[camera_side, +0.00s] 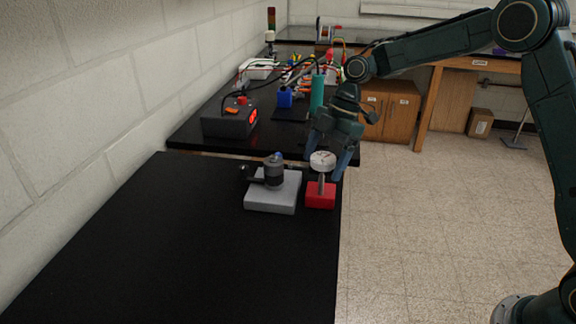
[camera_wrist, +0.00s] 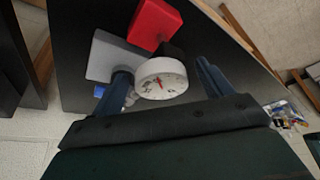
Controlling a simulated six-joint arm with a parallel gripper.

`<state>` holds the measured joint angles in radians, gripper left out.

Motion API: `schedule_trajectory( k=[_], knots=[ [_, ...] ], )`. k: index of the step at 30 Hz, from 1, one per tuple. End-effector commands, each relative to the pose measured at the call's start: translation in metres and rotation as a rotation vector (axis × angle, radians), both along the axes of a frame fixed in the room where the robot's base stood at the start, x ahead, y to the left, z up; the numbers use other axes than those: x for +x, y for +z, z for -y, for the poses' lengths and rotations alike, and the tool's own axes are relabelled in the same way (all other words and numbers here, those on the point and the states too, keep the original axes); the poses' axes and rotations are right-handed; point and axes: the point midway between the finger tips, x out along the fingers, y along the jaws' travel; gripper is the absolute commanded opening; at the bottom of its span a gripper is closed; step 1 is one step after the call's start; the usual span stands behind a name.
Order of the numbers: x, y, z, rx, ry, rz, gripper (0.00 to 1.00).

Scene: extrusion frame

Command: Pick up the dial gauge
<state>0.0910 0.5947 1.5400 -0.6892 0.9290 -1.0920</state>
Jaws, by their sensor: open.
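The dial gauge (camera_side: 323,161) has a round white face and stands upright on a stem above a red block (camera_side: 320,196), near the right edge of the black table. My gripper (camera_side: 332,167) is open, with one blue finger on either side of the gauge. The wrist view also shows my gripper (camera_wrist: 165,82) open around the dial. I cannot tell whether either finger touches it. The red block also shows in the wrist view (camera_wrist: 153,24).
A grey block (camera_side: 271,200) with a dark cylinder (camera_side: 274,173) stands just left of the red block. Behind, a second black bench carries a grey box with a red display (camera_side: 229,118) and a teal cylinder (camera_side: 317,92). The front of the table is clear.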

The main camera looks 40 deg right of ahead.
Motion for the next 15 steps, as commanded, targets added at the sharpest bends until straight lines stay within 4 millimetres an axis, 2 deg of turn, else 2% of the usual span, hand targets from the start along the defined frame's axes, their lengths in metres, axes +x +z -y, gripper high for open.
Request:
schedule_trajectory(
  k=[4,15],
  knots=[
    [-0.0002,-0.0062,-0.0026,-0.002,0.001,0.000,0.79],
    [0.0000,-0.0061,-0.0023,-0.001,0.001,0.001,0.79]
  ],
)
